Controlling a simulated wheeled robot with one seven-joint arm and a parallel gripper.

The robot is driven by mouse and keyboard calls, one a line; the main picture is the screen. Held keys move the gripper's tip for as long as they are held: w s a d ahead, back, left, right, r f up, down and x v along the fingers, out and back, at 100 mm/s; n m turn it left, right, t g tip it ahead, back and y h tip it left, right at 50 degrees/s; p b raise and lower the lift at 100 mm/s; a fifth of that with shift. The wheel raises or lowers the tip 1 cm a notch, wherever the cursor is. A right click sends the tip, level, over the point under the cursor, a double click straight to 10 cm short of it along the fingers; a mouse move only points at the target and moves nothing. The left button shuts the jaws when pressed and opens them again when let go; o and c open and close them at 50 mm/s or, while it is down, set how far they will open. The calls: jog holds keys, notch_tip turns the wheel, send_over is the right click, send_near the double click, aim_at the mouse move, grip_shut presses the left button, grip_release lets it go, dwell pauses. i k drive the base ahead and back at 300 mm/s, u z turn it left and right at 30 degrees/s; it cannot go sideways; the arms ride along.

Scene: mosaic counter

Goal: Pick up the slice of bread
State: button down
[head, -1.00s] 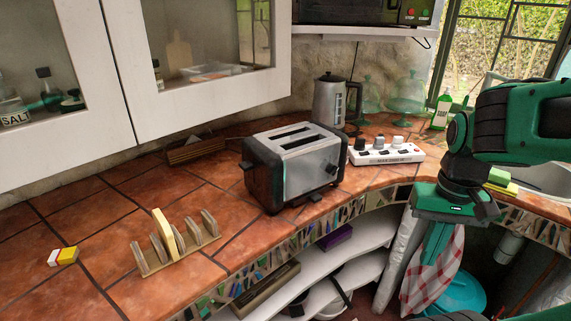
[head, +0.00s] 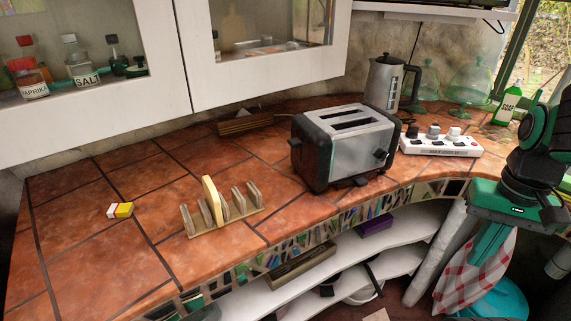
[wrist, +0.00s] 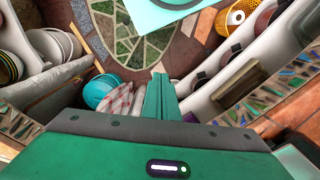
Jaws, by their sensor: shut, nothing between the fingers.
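The slice of bread (head: 212,201) stands upright in a wooden toast rack (head: 241,216) on the tiled counter, left of the toaster. The rack's other slots look empty. My gripper (head: 483,264) is at the right of the head view, beyond the counter's front edge and far from the bread. Its green fingers point down and are shut with nothing between them. In the wrist view my gripper (wrist: 158,98) hangs over the floor and shelves, and no bread shows there.
A toaster (head: 345,147) stands right of the rack, with a kettle (head: 388,82) and a white power strip (head: 440,143) beyond. A small yellow and white block (head: 120,210) lies left. White wall cabinets (head: 265,76) hang above. Shelves (head: 340,262) sit under the counter.

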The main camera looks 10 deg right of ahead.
aim_at(213, 201)
jog(key=z, duration=0.95)
jog(key=k, duration=1.4)
jog(key=u, duration=0.85)
jog(key=i, duration=1)
jog(key=z, duration=0.05)
